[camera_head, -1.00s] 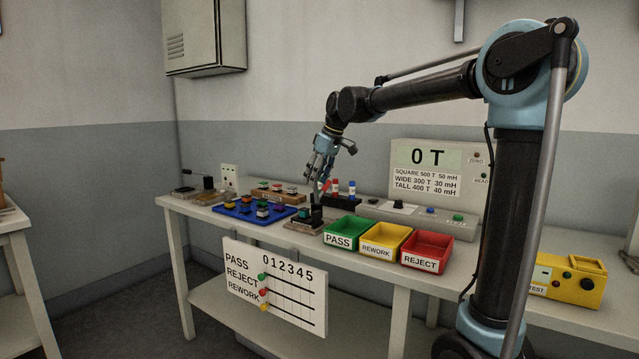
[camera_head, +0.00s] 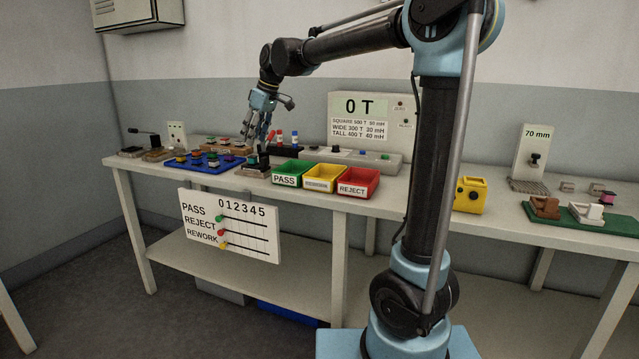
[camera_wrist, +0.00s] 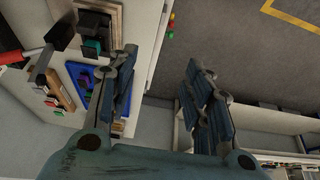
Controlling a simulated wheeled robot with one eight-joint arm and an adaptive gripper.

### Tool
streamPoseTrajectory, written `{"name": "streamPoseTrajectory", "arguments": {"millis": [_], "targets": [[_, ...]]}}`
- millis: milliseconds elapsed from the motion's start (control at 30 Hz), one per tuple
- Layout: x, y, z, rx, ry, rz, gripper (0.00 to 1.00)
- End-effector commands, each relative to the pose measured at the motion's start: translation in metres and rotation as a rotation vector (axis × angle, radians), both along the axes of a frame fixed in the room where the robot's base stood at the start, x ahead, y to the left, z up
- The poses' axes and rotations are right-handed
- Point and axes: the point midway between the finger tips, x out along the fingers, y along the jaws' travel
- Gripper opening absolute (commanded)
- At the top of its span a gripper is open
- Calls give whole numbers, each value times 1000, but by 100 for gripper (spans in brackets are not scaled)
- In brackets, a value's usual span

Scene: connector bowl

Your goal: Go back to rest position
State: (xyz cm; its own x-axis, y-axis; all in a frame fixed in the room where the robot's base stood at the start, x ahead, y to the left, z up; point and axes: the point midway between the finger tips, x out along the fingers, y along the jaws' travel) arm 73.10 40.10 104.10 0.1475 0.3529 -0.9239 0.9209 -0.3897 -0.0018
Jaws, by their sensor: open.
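My gripper (camera_head: 262,130) is open and empty above the workbench, over the area between the blue tray and the green bin. Its two spread fingers also show in the wrist view (camera_wrist: 160,80), with nothing between them but floor and the bench edge. Below it in the head view, a dark block on a small stand (camera_head: 254,168) sits on the bench. The blue tray (camera_head: 200,166) with several coloured parts lies to its left. My arm reaches left from its column, bent at the elbow.
Green PASS (camera_head: 287,181), yellow REWORK (camera_head: 318,186) and red REJECT (camera_head: 352,190) bins line the bench's front. A meter panel (camera_head: 365,117) reading 0 T stands behind. A tally board (camera_head: 230,226) hangs in front. A yellow tester (camera_head: 471,195) and green board (camera_head: 590,222) stand right.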

Motion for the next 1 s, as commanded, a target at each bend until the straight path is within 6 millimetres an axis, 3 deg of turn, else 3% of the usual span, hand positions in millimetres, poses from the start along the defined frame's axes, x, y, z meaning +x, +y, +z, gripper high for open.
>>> {"name": "streamPoseTrajectory", "arguments": {"millis": [267,567,767,1000], "targets": [[-12,-30,-8,-11,11,-56,46],[-31,-87,-21,-25,28,-167,46],[-59,-153,-43,-44,49,-304,46],[-108,-235,-83,-65,79,-502,46]]}}
